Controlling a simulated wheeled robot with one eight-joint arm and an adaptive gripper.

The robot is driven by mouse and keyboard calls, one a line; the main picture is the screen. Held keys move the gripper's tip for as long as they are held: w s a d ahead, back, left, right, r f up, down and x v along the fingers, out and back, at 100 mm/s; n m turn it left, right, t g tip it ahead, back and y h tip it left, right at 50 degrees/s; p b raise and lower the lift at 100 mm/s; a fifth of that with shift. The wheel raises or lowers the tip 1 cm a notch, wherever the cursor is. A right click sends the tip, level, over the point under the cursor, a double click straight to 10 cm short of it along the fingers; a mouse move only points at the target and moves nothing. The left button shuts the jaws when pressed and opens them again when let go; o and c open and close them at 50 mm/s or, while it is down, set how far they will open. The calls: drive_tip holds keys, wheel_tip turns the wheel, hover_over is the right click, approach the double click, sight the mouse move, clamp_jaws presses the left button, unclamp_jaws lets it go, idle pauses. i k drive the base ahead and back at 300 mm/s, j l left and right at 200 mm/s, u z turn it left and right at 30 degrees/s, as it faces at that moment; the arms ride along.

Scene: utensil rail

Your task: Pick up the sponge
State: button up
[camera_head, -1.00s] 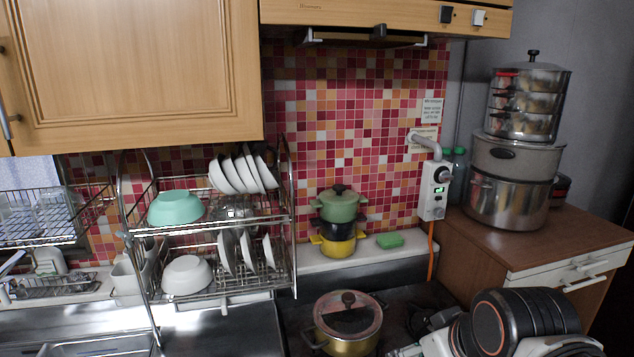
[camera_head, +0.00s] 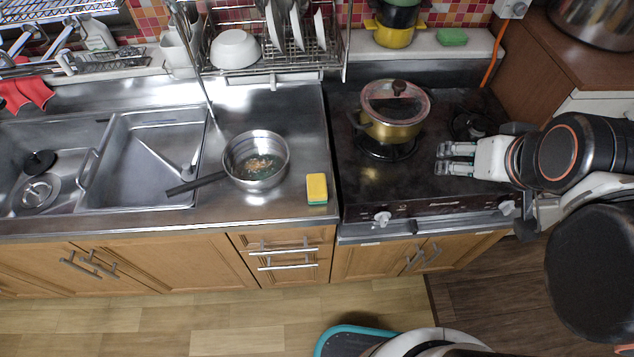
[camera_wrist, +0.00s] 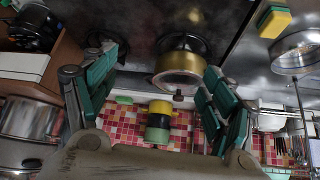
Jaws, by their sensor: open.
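A yellow sponge with a green layer (camera_head: 317,188) lies on the steel counter, right of the steel pan and left of the stove. It also shows in the wrist view, at the upper right (camera_wrist: 273,21). A second, green sponge (camera_head: 452,37) lies on the white ledge behind the stove. My gripper (camera_head: 442,159) is open and empty above the right side of the stove, well to the right of the yellow sponge. In the wrist view its two fingers (camera_wrist: 158,92) stand wide apart with nothing held between them.
A lidded gold pot (camera_head: 393,117) stands on the stove between my gripper and the yellow sponge's side. A steel pan (camera_head: 256,160) with a dark handle sits on the counter beside the sink (camera_head: 150,160). Stacked pots (camera_head: 393,35) stand on the ledge.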

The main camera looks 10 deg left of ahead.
sight(318, 193)
drive_tip(key=k+j+z, duration=0.15)
drive_tip(key=j, duration=0.25)
drive_tip(key=j+z, duration=0.1)
drive_tip(key=j, duration=0.35)
drive_tip(key=k+j+z, duration=0.15)
drive_tip(key=j, duration=0.2)
drive_tip(key=k+j+z, duration=0.1)
drive_tip(key=j, duration=0.3)
drive_tip(key=k+j+z, duration=0.15)
drive_tip(key=j, duration=0.2)
drive_tip(key=k+j+z, duration=0.1)
drive_tip(key=j, duration=0.25)
drive_tip(key=k+j, duration=0.05)
drive_tip(key=k, duration=0.05)
